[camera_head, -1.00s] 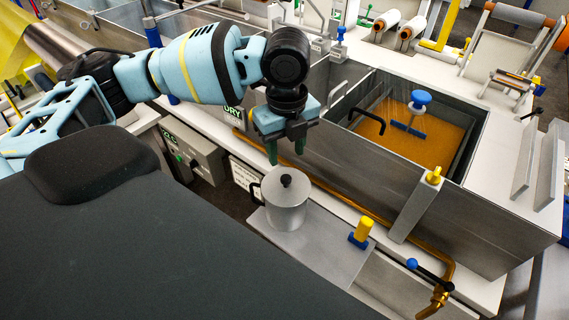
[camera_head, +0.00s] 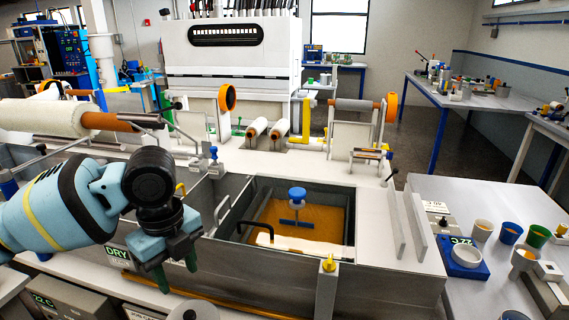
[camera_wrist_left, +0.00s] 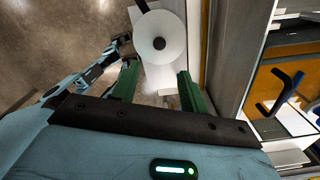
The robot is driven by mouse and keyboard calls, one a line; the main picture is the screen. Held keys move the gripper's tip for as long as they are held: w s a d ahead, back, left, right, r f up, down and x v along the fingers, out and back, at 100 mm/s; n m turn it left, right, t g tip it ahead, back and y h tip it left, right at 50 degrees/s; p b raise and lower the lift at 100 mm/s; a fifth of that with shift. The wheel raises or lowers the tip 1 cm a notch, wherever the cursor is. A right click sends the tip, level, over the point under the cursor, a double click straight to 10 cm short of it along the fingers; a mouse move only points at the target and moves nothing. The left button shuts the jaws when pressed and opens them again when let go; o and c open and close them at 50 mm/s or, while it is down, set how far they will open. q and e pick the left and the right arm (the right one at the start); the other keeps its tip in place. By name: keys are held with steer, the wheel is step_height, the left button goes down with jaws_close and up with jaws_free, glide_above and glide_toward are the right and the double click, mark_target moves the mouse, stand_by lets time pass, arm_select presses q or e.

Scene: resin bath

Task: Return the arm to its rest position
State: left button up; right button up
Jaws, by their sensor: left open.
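My left gripper (camera_head: 177,272) hangs at the left of the head view, fingers pointing down, in front of the bath's steel wall. In the left wrist view its two green fingers (camera_wrist_left: 158,72) are apart with nothing held between them. The lidded metal pot (camera_wrist_left: 158,38) lies beyond the fingertips, apart from them. In the head view only the pot's top (camera_head: 193,311) shows at the bottom edge. My right gripper is not in view.
The steel bath (camera_head: 228,237) holds orange resin (camera_head: 315,218) with a blue-knobbed tool (camera_head: 297,200) over it. A roller (camera_head: 50,112) stands behind my arm. At right, a table (camera_head: 480,200) carries several cups. Open floor (camera_head: 415,150) lies behind it.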

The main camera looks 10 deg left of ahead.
arm_select(q)
steer(key=s+d+f+n+t+h, duration=0.1)
steer(key=s+d+f+n+h, duration=0.1)
steer(key=s+d+f+n, duration=0.45)
steer(key=s+d+f+n+h, duration=0.15)
steer(key=s+d+f, duration=0.25)
steer(key=d+f, duration=0.6)
steer(key=s+a+f+n+y, duration=0.2)
steer(key=s+a+f+n, duration=0.45)
steer(key=s, duration=0.25)
steer(key=s+a+f+n+y, duration=0.1)
steer(key=s+a+f+n, duration=0.4)
steer(key=s+a+n, duration=0.3)
steer(key=w+d+f+t, duration=0.1)
steer(key=w+f+t, duration=0.1)
steer(key=f+t, duration=0.2)
steer(key=w+d+f+m+t+h, duration=0.1)
steer(key=w+d+f+t, duration=0.1)
steer(key=w+f+t, duration=0.1)
steer(key=shift+f+t, duration=0.5)
steer(key=shift+f, duration=0.85)
steer(key=shift+h, duration=0.25)
